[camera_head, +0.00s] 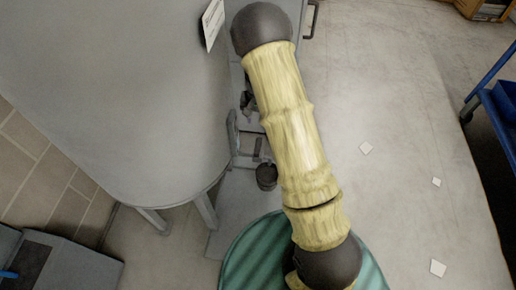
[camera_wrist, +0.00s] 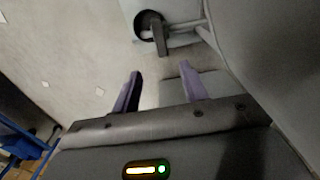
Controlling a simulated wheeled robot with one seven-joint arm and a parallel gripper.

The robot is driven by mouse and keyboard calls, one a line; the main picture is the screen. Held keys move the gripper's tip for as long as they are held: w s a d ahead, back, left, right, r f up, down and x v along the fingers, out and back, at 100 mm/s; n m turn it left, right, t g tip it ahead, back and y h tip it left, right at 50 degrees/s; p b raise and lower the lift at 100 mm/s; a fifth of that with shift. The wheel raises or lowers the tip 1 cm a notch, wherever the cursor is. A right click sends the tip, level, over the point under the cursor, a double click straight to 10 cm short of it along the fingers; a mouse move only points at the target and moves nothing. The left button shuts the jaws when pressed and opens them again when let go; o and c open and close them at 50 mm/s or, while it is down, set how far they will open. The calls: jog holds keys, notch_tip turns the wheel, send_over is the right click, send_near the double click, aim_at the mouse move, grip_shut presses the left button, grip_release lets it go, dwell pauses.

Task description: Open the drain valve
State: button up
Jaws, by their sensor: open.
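In the wrist view my gripper (camera_wrist: 160,70) is open, with two purple fingers apart and nothing between them. Ahead of the fingertips is the drain valve: a dark round pipe end (camera_wrist: 149,22) with a dark lever handle (camera_wrist: 160,40) pointing toward the gap. The fingers look apart from the handle. A grey pipe (camera_wrist: 186,25) joins the valve to the large grey tank (camera_wrist: 285,50). In the head view the tank (camera_head: 110,90) fills the left, and a dark round fitting (camera_head: 266,176) shows low beside it. My arm hides much of this area; I cannot make out my gripper there.
The tank stands on legs (camera_head: 205,212). A blue-framed cart (camera_head: 500,105) is at the right edge, and a cardboard box (camera_head: 485,8) is at the top right. A grey box (camera_head: 65,262) sits lower left. The concrete floor (camera_head: 400,130) right of my arm is mostly clear.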

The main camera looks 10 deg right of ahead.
aim_at(258, 146)
notch_tip(258, 146, down, 17)
jog(key=shift+f+b, duration=0.2)
jog(key=shift+b, duration=1)
grip_shut()
